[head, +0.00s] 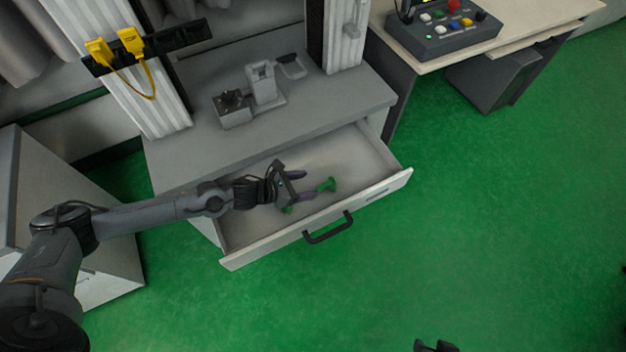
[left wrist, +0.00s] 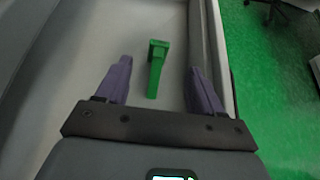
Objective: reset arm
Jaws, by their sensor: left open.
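A green piece with a wide end (head: 329,185) lies in the open drawer (head: 366,154). My left gripper (head: 304,184) is inside the drawer area, with its purple fingers spread apart. In the left wrist view the green piece (left wrist: 156,66) lies ahead and between the fingers of the left gripper (left wrist: 158,68), with gaps on both sides. A second bit of green shows under the gripper in the head view; the gripper hides how it joins. A dark part at the bottom edge of the head view may be my right gripper (head: 435,346), mostly cut off.
The drawer front has a black handle (head: 328,228). Grey fixtures (head: 262,84) stand on the cabinet top. Yellow plugs (head: 131,40) hang at upper left. A desk with a button box (head: 442,33) is at upper right. The green floor at right is clear.

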